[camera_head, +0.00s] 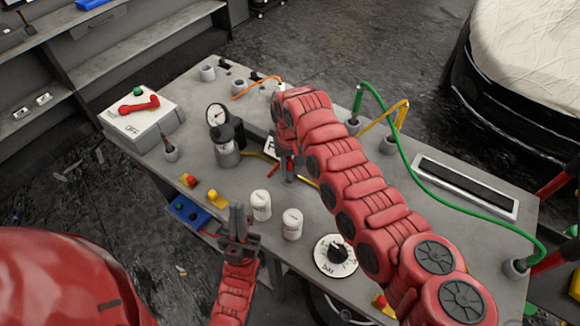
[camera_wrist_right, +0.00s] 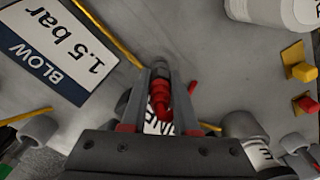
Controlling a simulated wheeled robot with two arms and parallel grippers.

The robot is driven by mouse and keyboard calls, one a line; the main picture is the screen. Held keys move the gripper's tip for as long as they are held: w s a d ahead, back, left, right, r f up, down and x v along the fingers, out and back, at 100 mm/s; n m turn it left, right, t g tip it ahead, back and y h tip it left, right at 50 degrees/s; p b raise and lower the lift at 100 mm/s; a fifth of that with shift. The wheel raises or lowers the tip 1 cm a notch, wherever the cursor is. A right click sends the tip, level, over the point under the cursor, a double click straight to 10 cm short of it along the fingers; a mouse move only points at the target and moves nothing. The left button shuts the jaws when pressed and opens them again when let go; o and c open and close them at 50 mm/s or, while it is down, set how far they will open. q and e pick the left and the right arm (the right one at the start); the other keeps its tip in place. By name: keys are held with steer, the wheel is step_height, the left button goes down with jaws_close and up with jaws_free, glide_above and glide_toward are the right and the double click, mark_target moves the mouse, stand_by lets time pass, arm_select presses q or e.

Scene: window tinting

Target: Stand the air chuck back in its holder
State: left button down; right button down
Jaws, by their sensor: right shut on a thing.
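My right gripper (camera_head: 288,172) points down over the middle of the bench, low beside a small sign. In the right wrist view its fingers (camera_wrist_right: 160,95) are shut on a red piece with a grey tip, apparently the air chuck (camera_wrist_right: 160,88). In the head view the arm and fingers mostly hide it. Grey cup holders stand along the back of the bench, one at the far left (camera_head: 207,73) and another beside it (camera_head: 238,87). I cannot tell which is the chuck's. My left gripper (camera_head: 238,220) is near the front edge, away from the chuck; its jaw gap is unclear.
The sign (camera_wrist_right: 60,52) reads "BLOW 1.5 bar". White canisters (camera_head: 261,205), a dial (camera_head: 336,255) and a pressure gauge (camera_head: 217,115) stand nearby. A green hose (camera_head: 405,170) arches over the right side. A switch box (camera_head: 143,115) stands at the left.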

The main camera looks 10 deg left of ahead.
steer(key=c, duration=0.7)
jaws_free()
